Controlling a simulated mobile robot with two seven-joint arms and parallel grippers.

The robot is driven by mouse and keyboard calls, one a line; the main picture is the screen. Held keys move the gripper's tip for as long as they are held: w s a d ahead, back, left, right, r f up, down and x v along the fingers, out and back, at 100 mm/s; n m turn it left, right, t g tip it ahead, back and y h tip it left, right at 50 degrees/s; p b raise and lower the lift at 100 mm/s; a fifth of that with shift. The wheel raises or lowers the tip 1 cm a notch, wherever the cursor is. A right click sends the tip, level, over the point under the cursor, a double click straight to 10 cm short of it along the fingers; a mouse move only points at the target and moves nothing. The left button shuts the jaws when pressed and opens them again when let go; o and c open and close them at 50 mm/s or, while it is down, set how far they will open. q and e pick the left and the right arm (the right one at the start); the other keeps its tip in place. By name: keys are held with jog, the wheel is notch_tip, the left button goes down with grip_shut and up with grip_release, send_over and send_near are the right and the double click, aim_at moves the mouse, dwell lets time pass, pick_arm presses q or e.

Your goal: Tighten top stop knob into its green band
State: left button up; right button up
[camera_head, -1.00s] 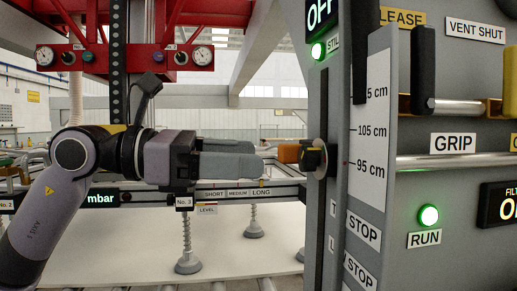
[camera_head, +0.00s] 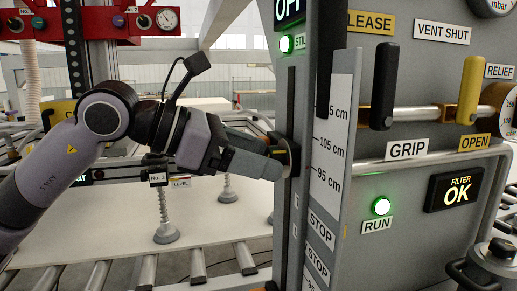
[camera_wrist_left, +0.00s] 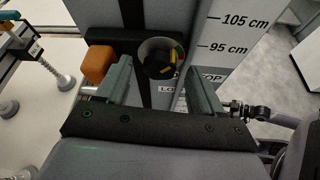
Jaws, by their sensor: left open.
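The top stop knob (camera_wrist_left: 162,62) is a round dark dial with yellow marks and a pale rim, on the dark vertical rail of the grey column. In the head view only the knob's edge (camera_head: 293,158) shows past my fingers. My left gripper (camera_head: 278,161) points at the knob and is open. In the wrist view its two fingertips (camera_wrist_left: 160,72) stand on either side of the knob; I cannot tell whether they touch it. My right gripper is not in view.
An orange block (camera_wrist_left: 98,63) sits just left of the knob. A white scale plate (camera_head: 333,150) marked 105 and 95 cm stands right of the rail. A grey control panel (camera_head: 430,245) with levers fills the right. Below is a white sheet (camera_head: 120,225) over rollers.

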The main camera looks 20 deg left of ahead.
pick_arm(q)
jog(key=shift+w+d+f, duration=0.15)
jog(key=shift+w+d, duration=0.1)
jog(key=c, duration=1.1)
jog(key=shift+o, duration=0.2)
jog(key=m+t+b, duration=0.1)
jog(key=b, duration=0.1)
jog(key=shift+s+m+y+b, duration=0.1)
jog(key=shift+m+y+b, duration=0.2)
jog(key=shift+b, duration=0.05)
jog(key=o, duration=1.1)
jog(key=shift+c, duration=0.2)
